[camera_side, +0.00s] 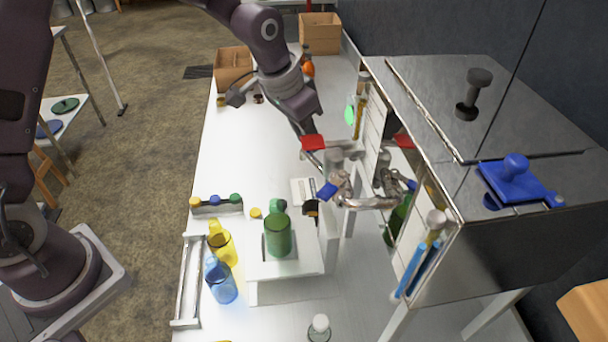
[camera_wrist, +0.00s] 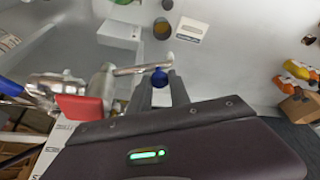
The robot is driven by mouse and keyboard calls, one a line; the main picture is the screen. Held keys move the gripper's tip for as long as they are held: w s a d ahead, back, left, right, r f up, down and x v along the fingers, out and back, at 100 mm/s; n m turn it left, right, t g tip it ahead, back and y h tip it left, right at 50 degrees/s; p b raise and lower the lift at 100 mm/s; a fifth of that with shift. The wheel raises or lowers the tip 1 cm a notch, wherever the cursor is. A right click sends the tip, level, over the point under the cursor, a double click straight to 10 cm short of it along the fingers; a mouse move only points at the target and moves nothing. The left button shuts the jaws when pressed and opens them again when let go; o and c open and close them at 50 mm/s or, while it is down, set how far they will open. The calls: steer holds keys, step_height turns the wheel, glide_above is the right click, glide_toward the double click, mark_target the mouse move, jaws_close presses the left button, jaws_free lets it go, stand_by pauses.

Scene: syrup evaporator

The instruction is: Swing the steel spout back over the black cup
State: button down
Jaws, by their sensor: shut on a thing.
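The steel spout (camera_wrist: 130,70) is a thin bright pipe that reaches across the wrist view from a metal fitting on the left. It carries a blue knob (camera_wrist: 159,77). My gripper (camera_wrist: 162,84) is shut on this knob, one finger on each side. In the side view the knob (camera_side: 327,190) shows in front of the evaporator, by the steel piping (camera_side: 365,203). The small dark cup (camera_wrist: 162,28), amber inside, stands beyond the spout's tip in the wrist view, apart from it in the picture. In the side view the black cup (camera_side: 311,208) is partly hidden.
A green vessel (camera_side: 278,232) stands on a white stand (camera_side: 260,290) left of the spout. Yellow (camera_side: 221,243) and blue (camera_side: 220,280) bottles stand beside it. The steel evaporator (camera_side: 500,240) blocks the right. A red handle (camera_wrist: 80,108) is close to my gripper. The table's left middle is clear.

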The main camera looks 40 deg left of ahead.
steer(key=shift+w, duration=0.2)
steer(key=shift+w+d, duration=0.6)
steer(key=shift+w, duration=0.3)
steer(key=shift+w+d, duration=0.5)
steer(key=c, duration=1.4)
jaws_free()
steer(key=shift+c, duration=0.2)
steer(key=shift+v, duration=2.5)
